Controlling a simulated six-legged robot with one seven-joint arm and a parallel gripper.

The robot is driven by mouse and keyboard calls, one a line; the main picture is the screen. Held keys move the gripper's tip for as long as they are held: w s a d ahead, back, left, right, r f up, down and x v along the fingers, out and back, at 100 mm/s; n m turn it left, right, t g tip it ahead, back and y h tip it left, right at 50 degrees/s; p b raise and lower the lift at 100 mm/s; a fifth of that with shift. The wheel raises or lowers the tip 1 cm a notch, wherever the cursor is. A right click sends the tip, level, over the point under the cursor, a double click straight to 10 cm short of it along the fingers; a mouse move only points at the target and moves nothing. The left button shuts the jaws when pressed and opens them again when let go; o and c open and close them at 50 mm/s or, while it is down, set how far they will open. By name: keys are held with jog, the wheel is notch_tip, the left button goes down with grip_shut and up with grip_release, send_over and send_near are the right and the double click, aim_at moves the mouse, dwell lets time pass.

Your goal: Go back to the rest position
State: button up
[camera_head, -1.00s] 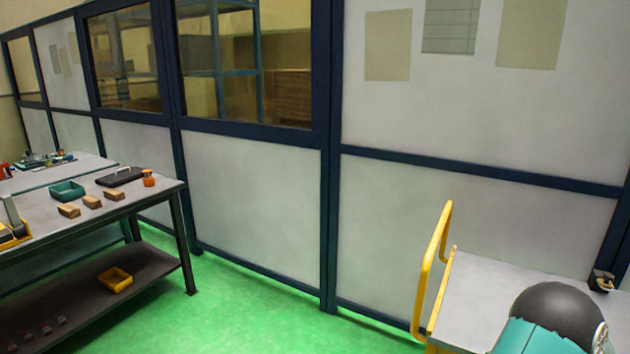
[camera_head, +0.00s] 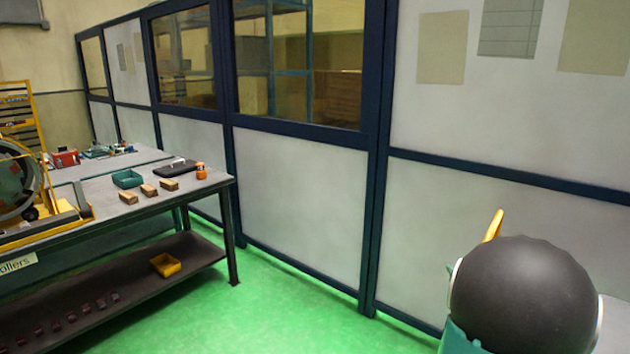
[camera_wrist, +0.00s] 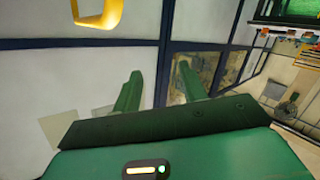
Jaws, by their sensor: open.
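My gripper (camera_wrist: 160,88) shows in the wrist view with its two green fingers spread apart. It is open and nothing is between the fingers. Behind the fingers are the wall panels and a window, and the picture is turned over. In the head view a part of my arm, with a dark round cap and some teal, fills the lower right. The fingers do not show in the head view.
A workbench (camera_head: 210,182) on the left carries a stator (camera_head: 18,180), a green tray (camera_head: 127,179) and several wooden blocks (camera_head: 148,190). A yellow bin (camera_head: 166,265) is on its lower shelf. A yellow handle (camera_head: 493,226) shows behind my arm. Green floor (camera_head: 290,318) is clear.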

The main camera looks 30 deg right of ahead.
jog(key=w+a+r+g, duration=0.1)
jog(key=w+a+r, duration=0.2)
jog(key=a, duration=0.3)
jog(key=w+a+r+g, duration=0.1)
jog(key=w+a+r, duration=0.25)
jog(key=a, duration=0.25)
jog(key=a+g+y, duration=0.1)
jog(key=a+y, duration=0.1)
jog(key=a, duration=1.3)
jog(key=s+a+f+n+g+y, duration=0.1)
jog(key=s+a, duration=0.3)
jog(key=a, duration=0.4)
jog(key=s+a+f+n+g+y, duration=0.1)
jog(key=s+a+g+y, duration=0.1)
jog(key=a, duration=0.7)
jog(key=s+a+f+g+y, duration=0.1)
jog(key=s+a+y, duration=0.2)
jog(key=s+a, duration=0.4)
jog(key=shift+a+f+n+g+y, duration=0.2)
jog(key=shift+a+n+g+y, duration=0.15)
jog(key=shift+a, duration=0.35)
jog(key=shift+s, duration=0.15)
jog(key=shift+c, duration=0.6)
jog(key=shift+d, duration=0.2)
